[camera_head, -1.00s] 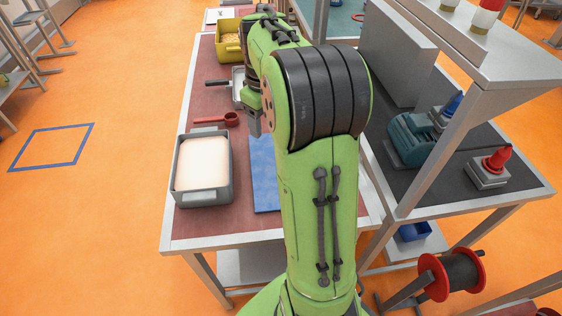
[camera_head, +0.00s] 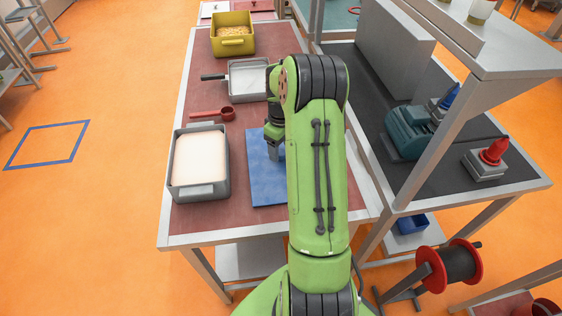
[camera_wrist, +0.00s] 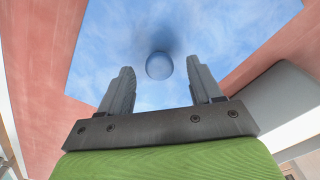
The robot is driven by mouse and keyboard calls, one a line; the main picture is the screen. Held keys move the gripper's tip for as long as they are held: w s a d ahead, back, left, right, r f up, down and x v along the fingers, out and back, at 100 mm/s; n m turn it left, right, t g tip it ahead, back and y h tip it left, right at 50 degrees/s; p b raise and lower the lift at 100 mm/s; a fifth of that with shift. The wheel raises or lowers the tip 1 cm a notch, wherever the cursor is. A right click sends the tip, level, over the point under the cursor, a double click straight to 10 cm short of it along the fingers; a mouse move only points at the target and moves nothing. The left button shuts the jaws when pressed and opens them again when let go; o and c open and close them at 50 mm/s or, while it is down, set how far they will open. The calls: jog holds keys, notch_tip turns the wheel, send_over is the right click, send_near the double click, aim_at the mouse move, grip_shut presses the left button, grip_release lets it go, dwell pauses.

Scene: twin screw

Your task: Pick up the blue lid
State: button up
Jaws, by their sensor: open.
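The blue lid (camera_head: 258,180) is a flat, mottled blue rectangle lying on the red-brown tabletop, right of a grey bin. In the wrist view the lid (camera_wrist: 110,48) fills the middle, with a round blue knob (camera_wrist: 158,66) standing on it. My gripper (camera_wrist: 160,72) is open, its two grey fingers spread either side of the knob in the picture. I cannot tell how far above the knob the fingertips are. In the head view my gripper (camera_head: 274,150) is over the lid's upper part, and my arm hides the lid's right side.
The grey bin (camera_head: 223,170) of pale material stands close left of the lid. A red scoop (camera_head: 226,114), a metal pan (camera_head: 247,97) and a yellow bin (camera_head: 250,42) lie further back. A grey shelf unit (camera_head: 425,190) stands to the right.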

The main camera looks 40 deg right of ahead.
jog(key=shift+f, duration=0.9)
jog(key=shift+r, duration=0.1)
grip_shut()
